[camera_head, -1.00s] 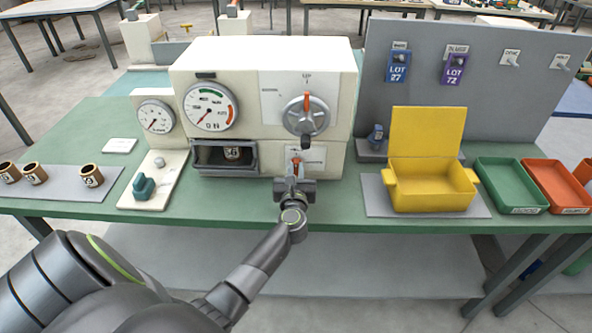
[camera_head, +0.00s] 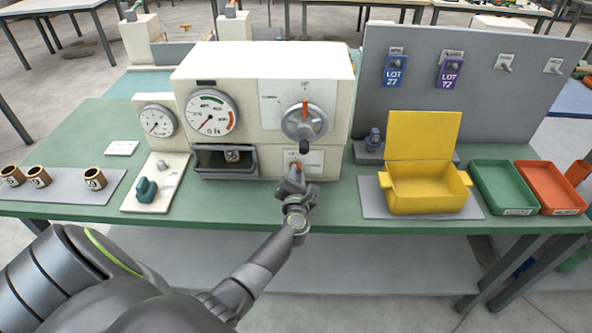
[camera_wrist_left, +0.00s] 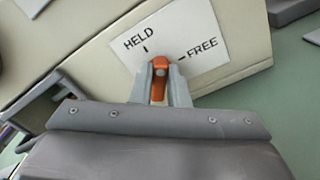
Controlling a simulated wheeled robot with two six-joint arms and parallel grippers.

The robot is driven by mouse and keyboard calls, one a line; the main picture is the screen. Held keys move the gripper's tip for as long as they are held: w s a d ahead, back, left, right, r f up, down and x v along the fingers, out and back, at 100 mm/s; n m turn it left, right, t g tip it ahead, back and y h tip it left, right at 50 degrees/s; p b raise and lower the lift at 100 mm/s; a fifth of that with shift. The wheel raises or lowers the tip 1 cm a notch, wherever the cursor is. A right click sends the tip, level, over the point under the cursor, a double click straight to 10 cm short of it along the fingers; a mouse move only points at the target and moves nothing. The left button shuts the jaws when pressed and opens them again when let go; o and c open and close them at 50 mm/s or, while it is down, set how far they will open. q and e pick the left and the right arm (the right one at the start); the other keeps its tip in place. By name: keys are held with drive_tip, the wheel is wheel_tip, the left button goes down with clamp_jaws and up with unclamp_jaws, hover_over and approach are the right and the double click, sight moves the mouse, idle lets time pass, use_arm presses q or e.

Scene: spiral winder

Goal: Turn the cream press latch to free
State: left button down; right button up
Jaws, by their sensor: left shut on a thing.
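The cream press (camera_head: 262,85) stands on the green table. Its orange latch lever (camera_head: 294,167) sits low on the front, on a white label plate (camera_head: 312,160). In the left wrist view, the latch (camera_wrist_left: 160,73) shows in front of the label marked HELD and FREE (camera_wrist_left: 195,35). Its upper end points between the two marks. My left gripper (camera_head: 294,178) is shut on the latch, with one finger on each side, as the left wrist view also shows (camera_wrist_left: 160,90). The gripper hides the latch's lower part. My right gripper is not in view.
A yellow box (camera_head: 427,200) and a green tray (camera_head: 503,187) stand at right. Several brown cups (camera_head: 38,176) are at left.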

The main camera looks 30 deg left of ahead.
use_arm(q)
drive_tip(key=m+p, duration=0.1)
drive_tip(key=m, duration=0.1)
drive_tip(key=m+p, duration=0.1)
drive_tip(key=m, duration=0.2)
drive_tip(key=shift+w+d+m, duration=0.15)
drive_tip(key=shift+d+m, duration=0.05)
drive_tip(key=shift+m, duration=0.1)
drive_tip(key=m+p, duration=0.1)
drive_tip(key=m, duration=0.1)
drive_tip(key=m+p, duration=0.1)
drive_tip(key=m, duration=0.2)
drive_tip(key=shift+f, duration=0.4)
drive_tip(key=shift+m, duration=0.3)
drive_tip(key=c, duration=1.4)
unclamp_jaws()
drive_tip(key=shift+f, duration=0.1)
